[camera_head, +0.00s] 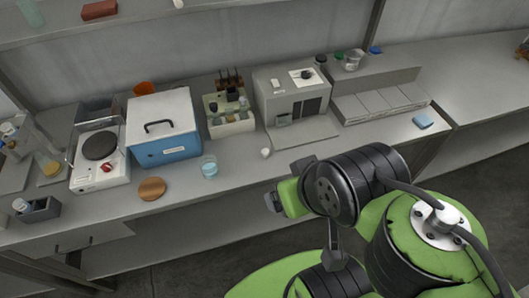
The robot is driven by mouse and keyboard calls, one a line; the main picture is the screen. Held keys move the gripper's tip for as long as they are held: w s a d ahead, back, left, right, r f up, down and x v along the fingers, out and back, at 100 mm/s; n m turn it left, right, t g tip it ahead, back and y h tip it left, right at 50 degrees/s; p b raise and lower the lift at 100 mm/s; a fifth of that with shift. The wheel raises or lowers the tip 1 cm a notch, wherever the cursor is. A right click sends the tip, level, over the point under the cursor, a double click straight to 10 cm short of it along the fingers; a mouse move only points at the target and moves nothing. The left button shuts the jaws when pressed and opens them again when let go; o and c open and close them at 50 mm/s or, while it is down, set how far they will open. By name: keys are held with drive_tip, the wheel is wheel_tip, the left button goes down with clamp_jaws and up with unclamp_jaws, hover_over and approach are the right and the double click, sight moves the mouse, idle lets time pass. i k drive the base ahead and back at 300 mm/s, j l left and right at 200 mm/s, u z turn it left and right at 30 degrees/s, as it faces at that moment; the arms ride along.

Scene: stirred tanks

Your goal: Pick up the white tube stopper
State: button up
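A small white rounded piece (265,153), which looks like the white tube stopper, lies on the grey bench top near its front edge. It sits to the right of a glass beaker of pale blue liquid (209,167) and in front of a grey instrument. It is too small to make out its shape. My gripper (271,203) is at the end of the green and black arm, below the stopper in the picture and apart from it, by the bench's front edge. The fingers are small and partly hidden by the wrist, so their opening is unclear.
A blue box with a white lid (163,128), a hotplate (100,155), a rack with bottles (229,114) and the grey instrument (292,97) stand along the bench. A blue sponge-like block (423,121) lies right.

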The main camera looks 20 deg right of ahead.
sight(266, 152)
drive_tip(key=i+l+u, duration=0.1)
drive_tip(key=i+u, duration=0.25)
drive_tip(key=i+l+u, duration=0.1)
drive_tip(key=u, duration=0.2)
drive_tip(key=i+l+u, duration=0.15)
drive_tip(key=u, duration=0.2)
drive_tip(key=l, duration=0.1)
